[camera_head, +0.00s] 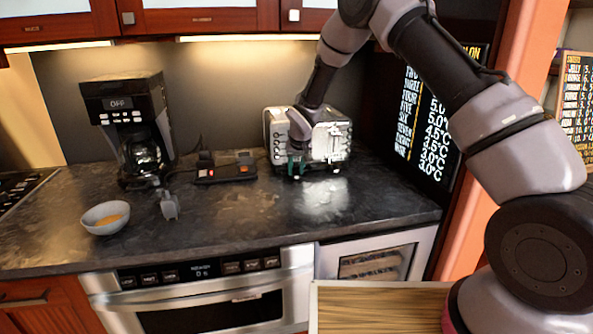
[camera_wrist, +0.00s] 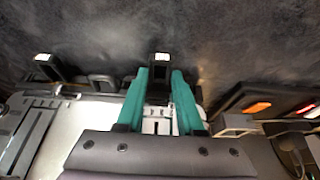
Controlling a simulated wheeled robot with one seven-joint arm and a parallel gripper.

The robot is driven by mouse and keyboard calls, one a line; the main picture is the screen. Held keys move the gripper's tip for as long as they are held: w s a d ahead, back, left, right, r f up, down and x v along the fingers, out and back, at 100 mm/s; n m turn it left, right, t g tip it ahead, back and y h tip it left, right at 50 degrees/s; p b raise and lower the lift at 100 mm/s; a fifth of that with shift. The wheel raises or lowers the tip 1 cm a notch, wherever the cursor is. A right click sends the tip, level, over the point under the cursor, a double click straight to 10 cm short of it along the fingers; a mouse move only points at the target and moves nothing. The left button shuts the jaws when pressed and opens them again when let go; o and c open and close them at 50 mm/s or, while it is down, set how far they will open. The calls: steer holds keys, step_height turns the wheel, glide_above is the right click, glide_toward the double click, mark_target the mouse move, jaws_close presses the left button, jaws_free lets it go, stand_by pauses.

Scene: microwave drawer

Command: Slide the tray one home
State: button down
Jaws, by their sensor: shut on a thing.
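A silver toaster-like appliance (camera_head: 330,140) stands on the dark counter below the menu board. My gripper (camera_head: 297,165) is at its left front, low near the counter. In the wrist view the two green fingers of my gripper (camera_wrist: 160,85) are closed around a black lever with a white tip (camera_wrist: 160,65). A second black lever with a white tip (camera_wrist: 48,68) sticks out further left in that view. I cannot tell which part is tray one, and the fingers hide much of the held part.
A black power strip (camera_head: 225,170) with lit switches lies left of the appliance. A grey plug-like object (camera_head: 169,205), a bowl (camera_head: 105,217) and a coffee maker (camera_head: 130,125) stand further left. An oven (camera_head: 200,295) is below the counter. The counter front is clear.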

steer(key=shift+w+a, duration=0.1)
steer(key=shift+w, duration=0.4)
steer(key=shift+c, duration=2.3)
jaws_free()
steer(key=shift+s, duration=0.1)
steer(key=shift+s+a+r, duration=0.1)
steer(key=shift+s+r, duration=0.05)
steer(key=shift+s, duration=0.35)
steer(key=shift+s+a+r, duration=0.1)
steer(key=shift+s+r, duration=0.05)
steer(key=shift+s, duration=0.35)
steer(key=shift+s+d+r, duration=0.35)
steer(key=shift+s, duration=0.8)
steer(key=shift+s+d+r, duration=0.3)
steer(key=shift+s+d, duration=0.05)
steer(key=shift+s, duration=0.75)
steer(key=shift+s+d+r, duration=0.35)
steer(key=shift+s, duration=0.8)
